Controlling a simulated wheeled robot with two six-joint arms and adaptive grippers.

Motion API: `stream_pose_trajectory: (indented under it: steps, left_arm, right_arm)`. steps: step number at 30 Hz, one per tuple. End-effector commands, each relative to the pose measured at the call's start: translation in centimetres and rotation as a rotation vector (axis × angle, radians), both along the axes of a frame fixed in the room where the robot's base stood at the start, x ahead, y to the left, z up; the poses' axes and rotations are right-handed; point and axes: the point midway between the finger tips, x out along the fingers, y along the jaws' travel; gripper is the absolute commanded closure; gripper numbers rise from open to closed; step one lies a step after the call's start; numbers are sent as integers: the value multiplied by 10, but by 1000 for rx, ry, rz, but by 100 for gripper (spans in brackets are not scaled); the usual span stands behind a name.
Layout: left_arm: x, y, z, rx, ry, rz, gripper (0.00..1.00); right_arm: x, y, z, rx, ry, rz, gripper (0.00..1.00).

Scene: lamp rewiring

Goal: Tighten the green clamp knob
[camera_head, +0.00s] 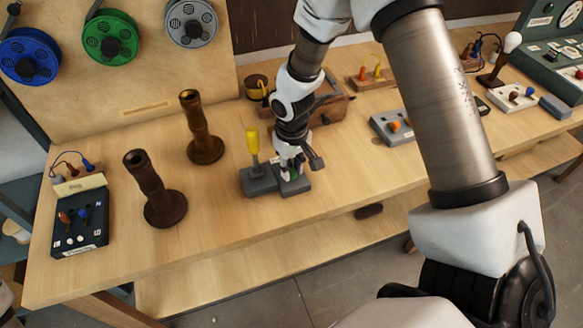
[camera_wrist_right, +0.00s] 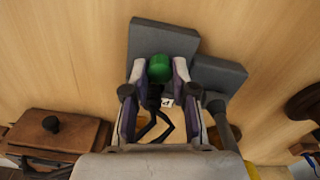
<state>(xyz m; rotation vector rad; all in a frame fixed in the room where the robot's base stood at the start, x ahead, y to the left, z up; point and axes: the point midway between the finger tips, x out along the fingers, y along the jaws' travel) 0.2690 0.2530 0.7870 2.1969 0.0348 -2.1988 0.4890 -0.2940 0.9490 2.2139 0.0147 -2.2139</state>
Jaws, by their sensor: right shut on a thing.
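The green clamp knob (camera_wrist_right: 160,68) sits between the fingertips of my right gripper (camera_wrist_right: 160,74) in the right wrist view. The right gripper (camera_head: 290,172) is shut on the knob. In the head view the fingers mostly hide the knob. The knob stands on a grey clamp block (camera_wrist_right: 150,36), which also shows in the head view (camera_head: 297,188). A second grey block (camera_head: 259,183) adjoins it, with a yellow-handled tool (camera_head: 252,142) standing upright in it. My left gripper is not in view.
Two dark turned lamp columns (camera_head: 154,190) (camera_head: 203,130) stand to the left. A dark switch box (camera_head: 80,225) lies at the table's left end. A wooden box (camera_head: 329,104) stands behind the clamp, and a grey block with an orange knob (camera_head: 393,126) is to the right. Bare table lies in front.

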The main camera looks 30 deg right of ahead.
Motion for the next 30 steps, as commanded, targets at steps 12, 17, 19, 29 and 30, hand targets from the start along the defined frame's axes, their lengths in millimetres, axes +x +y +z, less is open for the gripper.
stream_pose_trajectory:
  steps: [12,17,19,29,30]
  left_arm:
    - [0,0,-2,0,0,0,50]
    - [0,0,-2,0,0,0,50]
    - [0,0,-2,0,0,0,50]
    - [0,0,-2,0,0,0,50]
    - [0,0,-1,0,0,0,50]
  right_arm:
    - [-4,0,-3,0,13,-42,100]
    - [-4,0,-3,0,12,-42,100]
    - [-4,0,-2,0,12,-42,56]
    - [-1,0,0,0,4,-41,49]
    - [-1,0,3,0,2,-41,49]
